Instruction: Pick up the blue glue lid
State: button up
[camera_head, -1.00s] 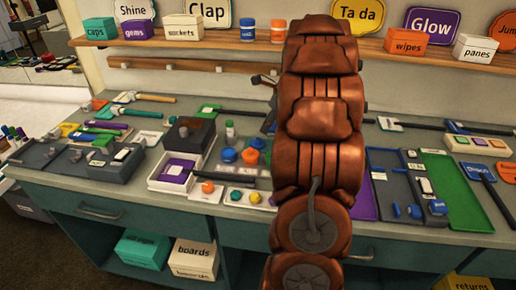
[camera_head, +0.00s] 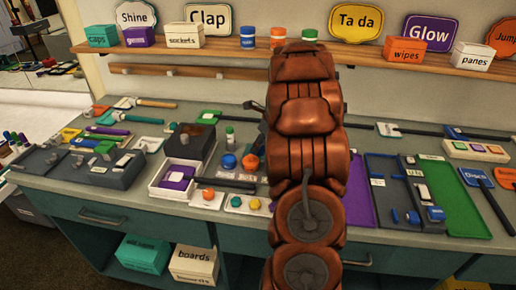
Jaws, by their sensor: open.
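A round blue lid-like piece (camera_head: 228,162) sits on the counter left of my arm, beside an orange piece (camera_head: 250,162). I cannot read any label that marks it as the glue lid. My gripper (camera_head: 260,118) shows only as dark parts at the left edge of my copper arm, behind and to the right of the blue piece. My arm hides most of it. It is open, and I see nothing held.
A white box with purple inside (camera_head: 179,177) and a dark box (camera_head: 190,142) stand left of the blue piece. Small orange, green and yellow pieces lie in front. A green tray (camera_head: 450,200) is at right. A shelf (camera_head: 390,59) with jars and boxes runs above.

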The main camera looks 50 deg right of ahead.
jog(key=shift+r, duration=0.1)
grip_shut()
dwell(0.3)
